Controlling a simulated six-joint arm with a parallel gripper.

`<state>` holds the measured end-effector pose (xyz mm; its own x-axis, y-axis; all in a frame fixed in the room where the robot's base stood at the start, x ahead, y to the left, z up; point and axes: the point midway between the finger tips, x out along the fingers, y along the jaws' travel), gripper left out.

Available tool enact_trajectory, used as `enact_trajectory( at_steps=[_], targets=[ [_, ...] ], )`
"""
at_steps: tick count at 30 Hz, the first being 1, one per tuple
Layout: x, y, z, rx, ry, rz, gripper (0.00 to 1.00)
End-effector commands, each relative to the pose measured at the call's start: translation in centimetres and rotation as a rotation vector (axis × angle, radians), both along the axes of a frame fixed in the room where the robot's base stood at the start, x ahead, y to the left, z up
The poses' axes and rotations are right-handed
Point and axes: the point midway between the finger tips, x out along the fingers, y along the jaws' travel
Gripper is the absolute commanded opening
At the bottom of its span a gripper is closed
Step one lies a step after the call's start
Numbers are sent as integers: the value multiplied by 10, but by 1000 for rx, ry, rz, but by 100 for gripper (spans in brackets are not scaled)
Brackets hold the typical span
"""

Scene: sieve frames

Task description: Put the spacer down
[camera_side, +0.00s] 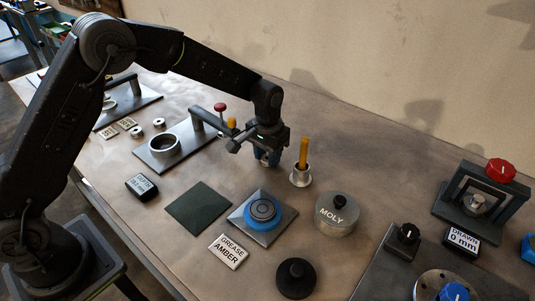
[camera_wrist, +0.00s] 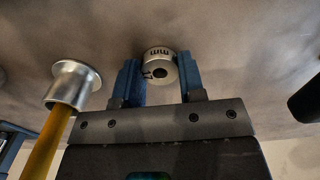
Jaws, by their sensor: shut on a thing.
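My gripper (camera_side: 266,160) has its blue fingers shut on the spacer, a short silver ring with a dark hole and "mm" lettering. In the wrist view the spacer (camera_wrist: 160,66) sits between the two fingertips (camera_wrist: 159,78). In the side view the fingers partly hide it, low over the bench. I cannot tell whether it touches the bench. Two similar small silver rings lie further left, one ring (camera_side: 159,123) beside the other (camera_side: 137,132).
A metal cup with an amber stick (camera_side: 300,178) stands close right of my gripper; its flared cup (camera_wrist: 73,85) shows in the wrist view. The MOLY tin (camera_side: 337,222), a plate with a blue ring (camera_side: 277,233), a dark green mat (camera_side: 198,207) and a ring fixture (camera_side: 150,157) surround the area.

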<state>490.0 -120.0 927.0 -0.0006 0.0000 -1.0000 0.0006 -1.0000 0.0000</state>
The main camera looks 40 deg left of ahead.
Motion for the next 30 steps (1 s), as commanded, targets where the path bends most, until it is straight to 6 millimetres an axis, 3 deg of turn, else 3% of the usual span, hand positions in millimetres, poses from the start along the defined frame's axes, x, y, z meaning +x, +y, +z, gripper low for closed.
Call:
enact_trajectory(
  at_steps=[9,18,23,30],
  targets=[
    [0,0,-1,0,1,0,62],
    [0,0,3,0,0,0,62],
    [1,0,25,-1,-3,0,62],
    [1,0,77,-1,-4,0,62]
  ],
)
